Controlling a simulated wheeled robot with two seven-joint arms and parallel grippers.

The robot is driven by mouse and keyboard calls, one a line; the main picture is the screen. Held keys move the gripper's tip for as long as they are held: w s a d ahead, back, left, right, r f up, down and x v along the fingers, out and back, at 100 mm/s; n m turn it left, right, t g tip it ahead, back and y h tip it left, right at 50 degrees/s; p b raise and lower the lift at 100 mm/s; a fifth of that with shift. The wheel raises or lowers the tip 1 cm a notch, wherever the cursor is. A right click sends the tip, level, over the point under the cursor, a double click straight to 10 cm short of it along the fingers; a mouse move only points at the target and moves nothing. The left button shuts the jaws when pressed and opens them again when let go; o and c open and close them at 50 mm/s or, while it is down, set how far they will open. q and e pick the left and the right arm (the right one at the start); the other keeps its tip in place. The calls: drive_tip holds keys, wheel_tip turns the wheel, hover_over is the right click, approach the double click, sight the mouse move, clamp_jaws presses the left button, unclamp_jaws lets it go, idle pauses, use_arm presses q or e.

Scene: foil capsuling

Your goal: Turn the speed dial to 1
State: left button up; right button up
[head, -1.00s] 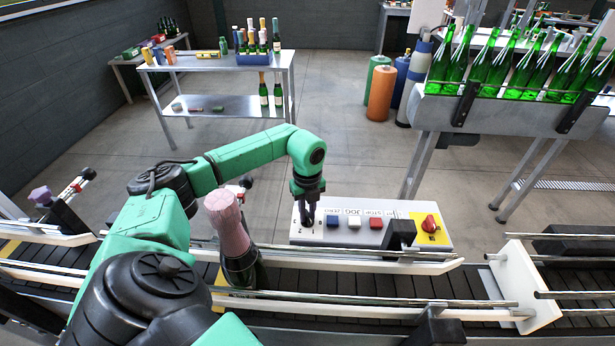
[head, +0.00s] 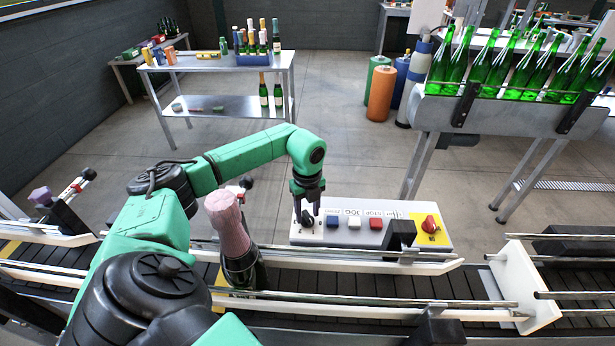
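The control panel (head: 345,238) is a white box behind the conveyor, with blue, white and red buttons. The dark speed dial (head: 306,219) is at its left end, partly hidden by my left gripper; its pointer and scale marks are too small to read. My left gripper (head: 308,212) points down right over the dial. Its fingers are spread apart, one on each side of the dial, and I cannot tell whether they touch it. My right gripper is not in view.
A red knob (head: 429,224) on a yellow plate is at the panel's right end. A bottle with a pink foil cap (head: 226,222) stands on the conveyor (head: 390,285), left of the panel, close to my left arm. Green bottles (head: 497,68) stand in a rack at the upper right.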

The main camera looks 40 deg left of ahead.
sight(307, 214)
use_arm(q)
drive_tip(key=shift+r, duration=0.55)
wheel_tip(307, 214, up, 14)
drive_tip(key=b, duration=0.2)
drive_tip(key=shift+f, duration=0.2)
